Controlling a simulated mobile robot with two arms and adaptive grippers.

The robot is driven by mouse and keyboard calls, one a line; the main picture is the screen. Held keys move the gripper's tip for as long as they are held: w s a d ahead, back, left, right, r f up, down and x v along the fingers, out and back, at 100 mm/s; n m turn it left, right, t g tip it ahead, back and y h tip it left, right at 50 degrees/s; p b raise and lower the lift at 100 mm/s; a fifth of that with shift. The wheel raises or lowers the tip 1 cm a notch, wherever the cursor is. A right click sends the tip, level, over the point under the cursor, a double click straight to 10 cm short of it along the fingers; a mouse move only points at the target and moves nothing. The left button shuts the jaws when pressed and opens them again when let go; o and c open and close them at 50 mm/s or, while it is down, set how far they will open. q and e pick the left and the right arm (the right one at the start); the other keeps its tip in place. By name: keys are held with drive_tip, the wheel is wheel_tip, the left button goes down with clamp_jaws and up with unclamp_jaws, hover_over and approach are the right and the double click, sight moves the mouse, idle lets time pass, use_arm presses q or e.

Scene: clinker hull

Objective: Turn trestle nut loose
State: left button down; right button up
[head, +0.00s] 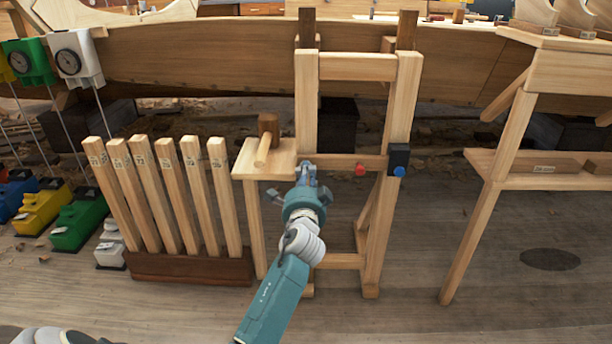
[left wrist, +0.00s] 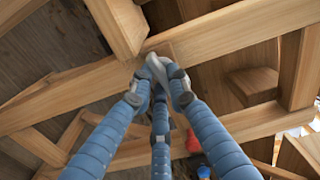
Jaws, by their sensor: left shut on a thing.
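The wooden trestle (head: 306,110) stands upright in front of the hull, with a crossbar (left wrist: 75,92) at mid height. My left gripper (head: 306,172) is at this crossbar, by the left post. In the left wrist view the blue fingers (left wrist: 160,84) close together on a small grey nut (left wrist: 154,66) against the wood. The fingers hide much of the nut, so its exact shape and turn are unclear. My right gripper is in neither view.
A red knob (head: 360,169) and a black box (head: 399,155) with a blue knob (head: 398,171) are right of the gripper. A rack of wooden slats (head: 190,268) stands further left.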

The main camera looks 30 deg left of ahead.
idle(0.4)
use_arm(q)
drive_tip(key=c, duration=1.7)
unclamp_jaws()
drive_tip(key=shift+o, duration=0.2)
drive_tip(key=v, duration=1.2)
